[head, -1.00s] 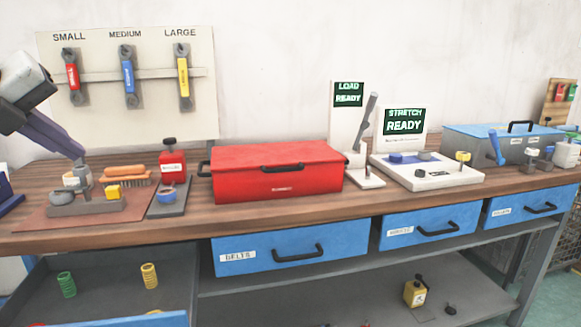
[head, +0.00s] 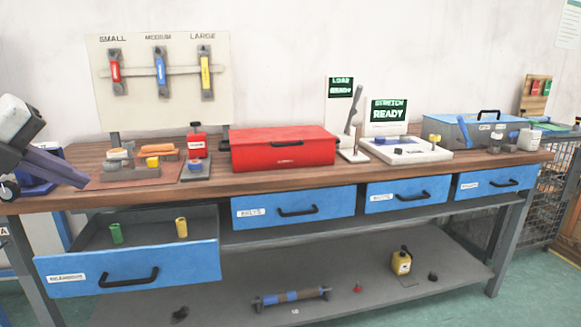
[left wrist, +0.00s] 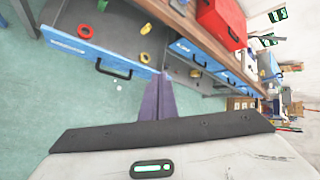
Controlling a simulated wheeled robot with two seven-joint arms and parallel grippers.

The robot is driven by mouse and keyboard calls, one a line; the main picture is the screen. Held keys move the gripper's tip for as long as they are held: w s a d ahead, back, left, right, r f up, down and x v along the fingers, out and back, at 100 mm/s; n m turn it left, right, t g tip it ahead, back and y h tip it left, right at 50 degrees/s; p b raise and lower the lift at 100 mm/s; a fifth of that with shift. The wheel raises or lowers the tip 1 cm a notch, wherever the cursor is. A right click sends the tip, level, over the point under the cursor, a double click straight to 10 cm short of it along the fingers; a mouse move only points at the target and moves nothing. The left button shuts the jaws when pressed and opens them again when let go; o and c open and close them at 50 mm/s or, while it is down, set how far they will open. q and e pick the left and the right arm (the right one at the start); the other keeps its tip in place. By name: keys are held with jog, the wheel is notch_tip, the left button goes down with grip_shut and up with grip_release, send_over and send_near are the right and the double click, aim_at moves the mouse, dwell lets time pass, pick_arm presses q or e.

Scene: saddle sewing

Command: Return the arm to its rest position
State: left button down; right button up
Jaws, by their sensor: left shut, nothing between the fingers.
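My left gripper (head: 62,168) shows at the left edge of the head view, beside the left end of the workbench. Its purple fingers are together, with nothing between them. In the left wrist view the shut fingers (left wrist: 158,98) point toward the bench front, with the green floor below. My right gripper is not in view.
The workbench (head: 330,176) carries a red toolbox (head: 285,150), a blue-lidded box (head: 480,131) and a wrench board (head: 160,110). The floor in front is clear.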

pick_arm(q)
jog(key=s+a+f+n+t+p, duration=0.1)
jog(key=s+f+n+t, duration=0.3)
jog(key=f, duration=0.6)
jog(key=s+f+n+g+p, duration=0.1)
jog(key=s+f+n+p, duration=0.15)
jog(key=f+n, duration=0.6)
jog(key=s+a+f+n+t+p, duration=0.1)
jog(key=s+f+n+t, duration=0.15)
jog(key=f, duration=1.05)
jog(key=s+d+f+n+g+y+p, duration=0.1)
jog(key=s+d+f+n+g+y, duration=0.15)
jog(key=s+d+f+n, duration=0.6)
jog(key=s+d+f+g, duration=0.1)
jog(key=s+d+f, duration=0.1)
jog(key=d, duration=0.3)
jog(key=s+d+f+n+g+h, duration=0.1)
jog(key=s+d+f, duration=0.1)
jog(key=s+d, duration=0.2)
jog(key=s+d+f+g+h+p, duration=0.1)
jog(key=s+d+f, duration=0.1)
jog(key=d, duration=0.4)
jog(key=shift+s+f, duration=0.35)
jog(key=shift+s, duration=0.4)
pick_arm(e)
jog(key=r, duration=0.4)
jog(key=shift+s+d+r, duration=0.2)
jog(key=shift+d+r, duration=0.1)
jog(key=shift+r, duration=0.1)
